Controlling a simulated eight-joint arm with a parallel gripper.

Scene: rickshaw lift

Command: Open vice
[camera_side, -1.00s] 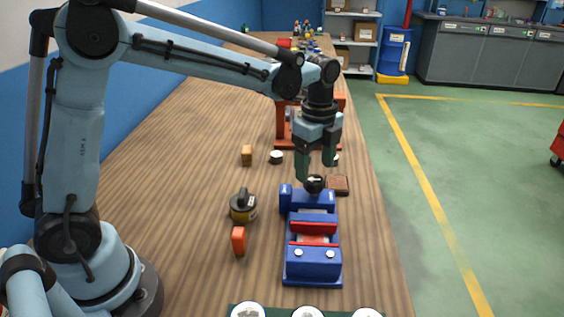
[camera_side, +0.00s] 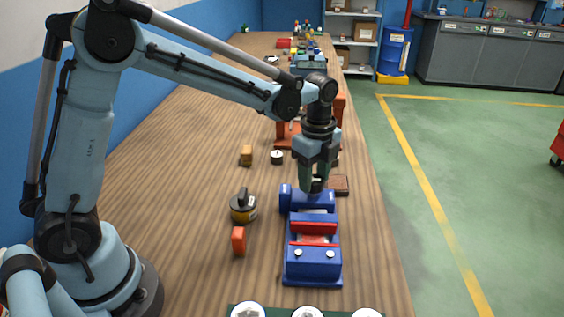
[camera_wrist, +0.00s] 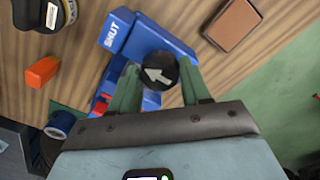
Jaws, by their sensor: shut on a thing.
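The blue vice (camera_side: 312,262) with red jaw faces stands on the wooden bench at its right side. In the wrist view the vice (camera_wrist: 160,45) shows a block marked "SHUT" and a round black knob (camera_wrist: 159,72) with a white arrow pointing left. My gripper (camera_side: 312,187) points down at the far end of the vice, its green fingers shut on the black knob. In the wrist view the gripper (camera_wrist: 160,90) has one finger on each side of the knob. The near part of the vice is mostly hidden behind the fingers there.
A black and yellow round object (camera_side: 243,206) and an orange block (camera_side: 238,240) lie left of the vice. A brown flat block (camera_side: 341,186) lies close behind it at right. A red stand (camera_side: 285,134) is farther back. The bench left of these is clear.

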